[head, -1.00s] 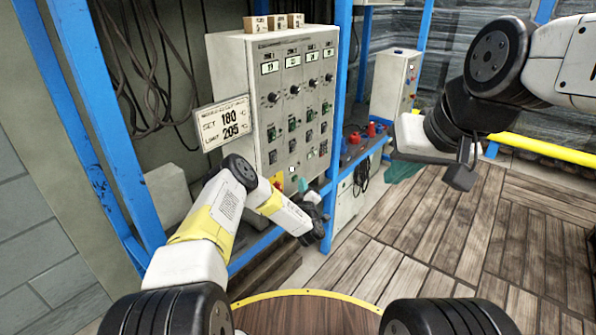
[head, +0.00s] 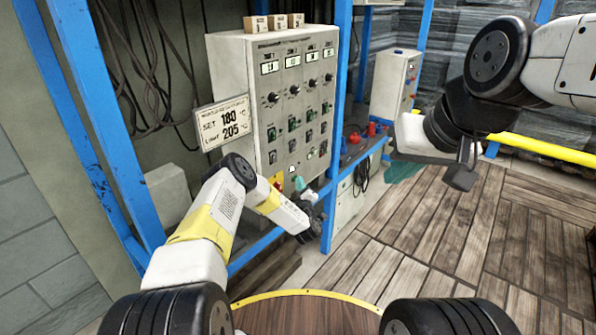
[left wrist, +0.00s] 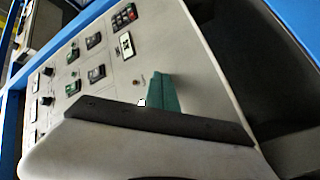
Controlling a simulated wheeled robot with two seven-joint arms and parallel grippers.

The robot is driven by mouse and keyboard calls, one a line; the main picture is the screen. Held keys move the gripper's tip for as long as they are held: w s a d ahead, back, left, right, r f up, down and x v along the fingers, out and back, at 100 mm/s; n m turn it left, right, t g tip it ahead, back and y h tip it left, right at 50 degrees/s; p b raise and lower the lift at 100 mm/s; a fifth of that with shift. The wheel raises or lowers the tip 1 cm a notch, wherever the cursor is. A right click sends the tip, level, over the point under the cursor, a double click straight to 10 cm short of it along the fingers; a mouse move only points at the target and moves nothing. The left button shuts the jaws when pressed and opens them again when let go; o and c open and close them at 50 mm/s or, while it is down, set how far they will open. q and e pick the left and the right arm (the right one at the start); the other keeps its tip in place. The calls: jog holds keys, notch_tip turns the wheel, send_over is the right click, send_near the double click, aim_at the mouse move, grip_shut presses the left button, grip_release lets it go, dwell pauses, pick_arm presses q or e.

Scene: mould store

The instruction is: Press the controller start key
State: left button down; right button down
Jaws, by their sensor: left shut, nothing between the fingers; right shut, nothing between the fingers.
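The controller is a pale grey cabinet (head: 255,95) with displays, knobs and switches on its front. A small white key (head: 292,170) sits low on the panel; its label is too small to read. A small white shape (left wrist: 142,102) also shows on the panel in the left wrist view, just above a dark bar. My left gripper (head: 316,222) is shut and empty, below and right of the panel's lower corner; its fingertips are hard to make out. My right gripper (head: 462,168) is shut and empty, high over the floor at the right, well away from the controller.
A red button on a yellow plate (head: 277,181) is left of the white key. A sign (head: 222,123) reads set 180, limit 205. Blue posts (head: 340,90) frame the cabinet. The wooden floor (head: 440,240) is clear.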

pick_arm(q)
jog(key=shift+a, duration=0.1)
dwell(0.5)
jog(key=shift+s+d, duration=0.4)
jog(key=shift+d, duration=0.25)
jog(key=s+d, duration=0.1)
jog(key=d, duration=0.1)
jog(key=s+d, duration=0.2)
dwell(0.7)
